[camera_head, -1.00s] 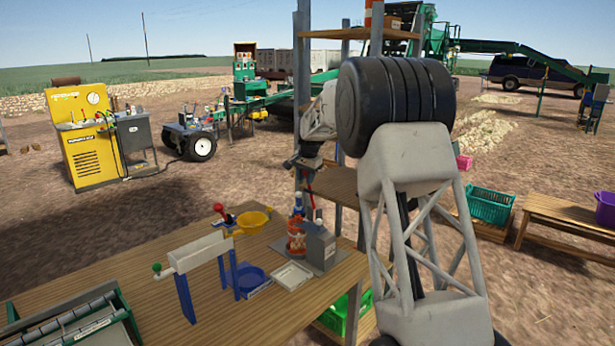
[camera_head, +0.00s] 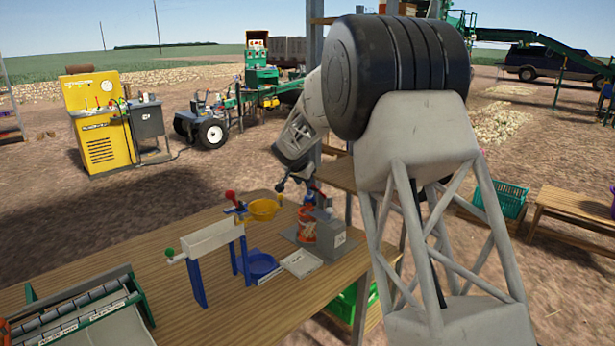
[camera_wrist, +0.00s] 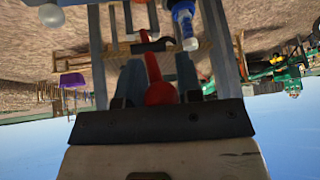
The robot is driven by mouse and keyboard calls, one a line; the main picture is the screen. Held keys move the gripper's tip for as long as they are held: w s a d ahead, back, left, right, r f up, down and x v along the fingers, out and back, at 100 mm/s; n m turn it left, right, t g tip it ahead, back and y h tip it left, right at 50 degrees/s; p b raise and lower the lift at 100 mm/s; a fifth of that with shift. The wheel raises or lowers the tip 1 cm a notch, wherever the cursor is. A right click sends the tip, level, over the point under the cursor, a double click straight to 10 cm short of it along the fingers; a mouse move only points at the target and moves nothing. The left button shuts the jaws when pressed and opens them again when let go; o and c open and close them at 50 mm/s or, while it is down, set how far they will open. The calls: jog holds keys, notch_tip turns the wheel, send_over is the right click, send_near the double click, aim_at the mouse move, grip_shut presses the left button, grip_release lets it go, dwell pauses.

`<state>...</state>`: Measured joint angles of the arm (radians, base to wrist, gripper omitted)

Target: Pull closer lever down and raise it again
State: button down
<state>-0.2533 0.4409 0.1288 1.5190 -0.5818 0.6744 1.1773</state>
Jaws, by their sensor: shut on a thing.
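In the wrist view, my gripper (camera_wrist: 158,82) has its two grey-blue fingers around a red lever (camera_wrist: 153,66), whose round end sits between them. A blue-handled part (camera_wrist: 184,22) stands apart from the fingers, to the right of the red lever. In the head view, my gripper (camera_head: 308,186) is low over a small device with an orange-red cylinder (camera_head: 306,226) and a grey box (camera_head: 329,234). The red lever is too hidden there to tell its angle.
A wooden table (camera_head: 215,310) carries the device. A rack (camera_head: 75,315) is at the front left.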

notch_tip(320, 180, down, 5)
jog(key=s+a+t+h, duration=0.2)
jog(key=t, duration=0.1)
jog(key=shift+s+a+n+h, duration=0.15)
jog(key=shift+a+n+h, duration=0.15)
jog(key=shift+a+h, duration=0.1)
jog(key=shift+f, duration=0.1)
dwell(0.4)
jog(key=c, duration=0.8)
grip_release()
jog(key=shift+d, duration=0.1)
jog(key=shift+v, duration=3.9)
jog(key=shift+s+f, duration=0.1)
jog(key=shift+f, duration=0.05)
